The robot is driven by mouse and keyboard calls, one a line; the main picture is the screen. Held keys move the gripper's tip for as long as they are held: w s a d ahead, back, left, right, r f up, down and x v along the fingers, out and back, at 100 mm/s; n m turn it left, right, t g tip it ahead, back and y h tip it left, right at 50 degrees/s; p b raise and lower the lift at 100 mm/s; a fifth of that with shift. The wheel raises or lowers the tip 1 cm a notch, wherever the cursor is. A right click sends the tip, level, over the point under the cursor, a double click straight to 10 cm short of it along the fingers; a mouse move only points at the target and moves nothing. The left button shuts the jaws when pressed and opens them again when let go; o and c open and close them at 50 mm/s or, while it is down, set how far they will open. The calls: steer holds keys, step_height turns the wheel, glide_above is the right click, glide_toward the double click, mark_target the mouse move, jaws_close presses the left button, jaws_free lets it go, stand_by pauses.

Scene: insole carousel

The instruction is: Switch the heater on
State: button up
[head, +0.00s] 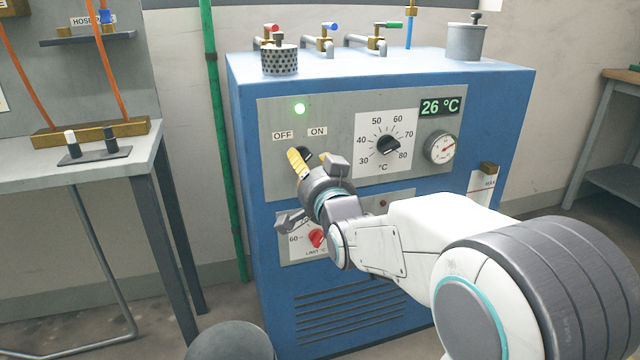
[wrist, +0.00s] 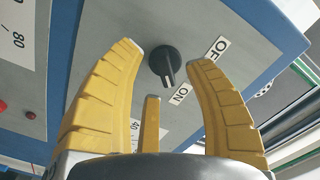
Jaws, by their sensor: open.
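The heater is a blue cabinet (head: 489,122) with a grey control panel. Its black rotary switch (wrist: 164,64) sits near the OFF label (wrist: 217,47) and the ON label (wrist: 181,93). In the wrist view the switch's raised grip points down towards the ON side. My gripper (wrist: 166,54) is open, with yellow fingers to either side of the switch; I cannot tell whether they touch it. In the head view my gripper (head: 303,160) partly hides the switch (head: 306,153).
A temperature dial (head: 388,146), a 26 °C display (head: 440,107) and a round gauge (head: 441,148) lie right of the switch. A red limit knob (head: 316,238) is below. Taps (head: 320,43) and a perforated cup (head: 280,60) stand on top. A grey table (head: 90,165) is left.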

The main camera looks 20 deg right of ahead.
steer(key=s, duration=0.9)
steer(key=shift+s, duration=0.15)
steer(key=s+r+n+g+p, duration=0.9)
steer(key=s+r+p, duration=1.4)
steer(key=p, duration=1.9)
steer(key=s+g, duration=0.1)
steer(key=g, duration=0.4)
steer(key=shift+r+g, duration=0.3)
steer(key=shift+r, duration=0.1)
steer(key=shift+w+a, duration=0.1)
steer(key=shift+a, duration=0.15)
